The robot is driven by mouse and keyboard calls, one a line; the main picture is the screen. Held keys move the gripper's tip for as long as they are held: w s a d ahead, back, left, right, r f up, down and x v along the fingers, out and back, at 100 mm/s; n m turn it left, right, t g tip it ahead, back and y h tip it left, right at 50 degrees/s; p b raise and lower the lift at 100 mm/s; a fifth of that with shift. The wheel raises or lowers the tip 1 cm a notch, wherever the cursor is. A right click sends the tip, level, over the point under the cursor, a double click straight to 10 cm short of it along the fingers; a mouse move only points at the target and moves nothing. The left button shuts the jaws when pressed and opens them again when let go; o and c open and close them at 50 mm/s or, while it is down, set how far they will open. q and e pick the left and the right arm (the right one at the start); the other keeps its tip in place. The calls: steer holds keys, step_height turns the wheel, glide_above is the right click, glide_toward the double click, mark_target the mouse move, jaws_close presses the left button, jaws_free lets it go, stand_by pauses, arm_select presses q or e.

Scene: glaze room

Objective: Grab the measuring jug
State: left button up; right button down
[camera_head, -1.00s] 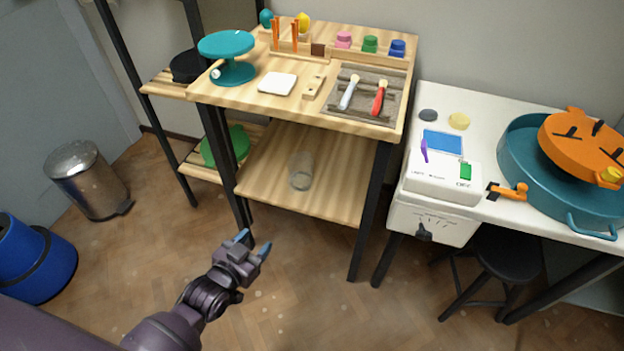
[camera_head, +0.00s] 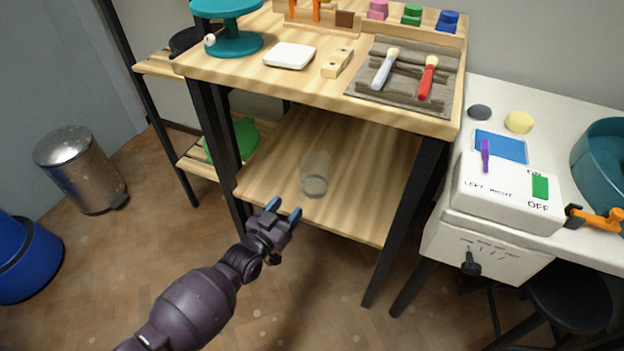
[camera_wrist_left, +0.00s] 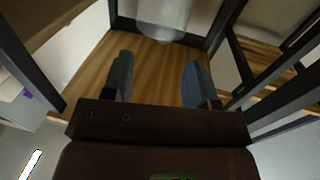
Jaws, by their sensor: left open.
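The measuring jug (camera_head: 315,174) is a clear, see-through cylinder standing on the lower wooden shelf of the workbench. In the left wrist view the jug (camera_wrist_left: 165,14) shows at the top, beyond the fingertips, and its upper part is cut off. My left gripper (camera_head: 284,208) is open and empty at the front edge of that shelf, short of the jug and a little left of it in the head view. Its two blue-grey fingers (camera_wrist_left: 158,75) are spread apart in the wrist view, pointing at the jug. My right gripper is not in view.
The workbench top (camera_head: 300,86) overhangs the lower shelf (camera_head: 370,200). Black legs stand on both sides of the shelf opening. A green round item (camera_head: 240,140) sits on the rack at left. A white control box (camera_head: 505,195) stands at right. The shelf around the jug is clear.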

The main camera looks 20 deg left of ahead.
mark_target(299, 190)
arm_select(q)
steer(key=shift+w+d+f+b, duration=0.1)
steer(key=shift+w+d+b, duration=0.1)
steer(key=shift+w, duration=0.55)
steer(key=shift+w+d+f+b, duration=0.1)
steer(key=shift+w+b, duration=0.05)
steer(key=shift+w, duration=0.6)
steer(key=shift+w+a+f+b, duration=0.1)
steer(key=shift+w+b, duration=0.2)
steer(key=shift+w, duration=0.2)
steer(key=w, duration=0.1)
steer(key=w+b, duration=0.1)
steer(key=w, duration=0.1)
steer(key=shift+f, duration=0.25)
steer(key=shift+w+r+b, duration=0.25)
steer(key=shift+w+b, duration=0.05)
steer(key=shift+w, duration=0.35)
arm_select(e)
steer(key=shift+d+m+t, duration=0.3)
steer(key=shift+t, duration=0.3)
arm_select(q)
jaws_close()
